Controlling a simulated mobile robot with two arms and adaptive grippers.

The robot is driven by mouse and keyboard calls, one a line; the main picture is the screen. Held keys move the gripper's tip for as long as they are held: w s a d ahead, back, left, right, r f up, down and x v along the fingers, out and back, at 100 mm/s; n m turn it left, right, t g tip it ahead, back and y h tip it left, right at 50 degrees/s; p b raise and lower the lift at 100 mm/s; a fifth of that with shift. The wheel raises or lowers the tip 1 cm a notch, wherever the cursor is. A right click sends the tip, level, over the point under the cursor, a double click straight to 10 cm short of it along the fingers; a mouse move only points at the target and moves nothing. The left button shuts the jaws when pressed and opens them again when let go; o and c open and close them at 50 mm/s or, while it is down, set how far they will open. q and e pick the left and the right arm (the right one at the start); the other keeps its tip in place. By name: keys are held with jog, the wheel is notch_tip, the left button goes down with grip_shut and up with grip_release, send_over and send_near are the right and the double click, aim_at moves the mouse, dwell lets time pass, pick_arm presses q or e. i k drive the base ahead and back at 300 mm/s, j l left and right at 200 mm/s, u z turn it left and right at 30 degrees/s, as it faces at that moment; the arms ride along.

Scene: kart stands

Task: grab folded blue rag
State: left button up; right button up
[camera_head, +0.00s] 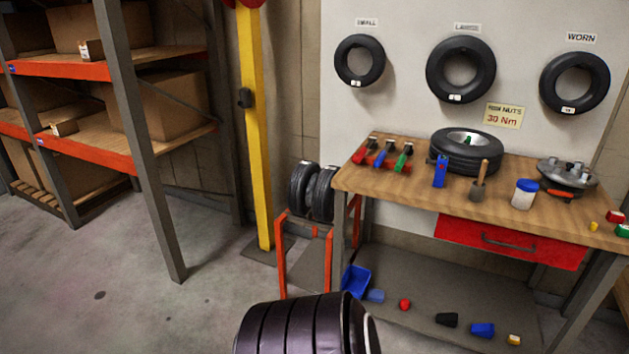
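Two small blue pieces lie on the grey lower shelf under the workbench. One is a flat, lighter blue piece (376,296) beside the blue bin, and it looks most like a folded rag. The other is a darker blue block (482,330) farther right, between a black piece and a small yellow one. They are too small for me to tell for sure which is cloth. Neither of my grippers shows in the head view.
The workbench (375,178) holds a tyre, tools and a white jar. A blue bin (356,280), a red ball (405,304) and a black piece (446,319) are on the lower shelf. A red-framed tyre stand (281,262) stands left. Floor at left is clear.

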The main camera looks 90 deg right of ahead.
aim_at(372, 295)
jog(key=z, duration=3.3)
jog(key=i+j+z, duration=0.25)
jog(key=i+j, duration=0.6)
jog(key=i+j+z, duration=0.2)
jog(key=i+j, duration=0.8)
jog(key=j, duration=0.05)
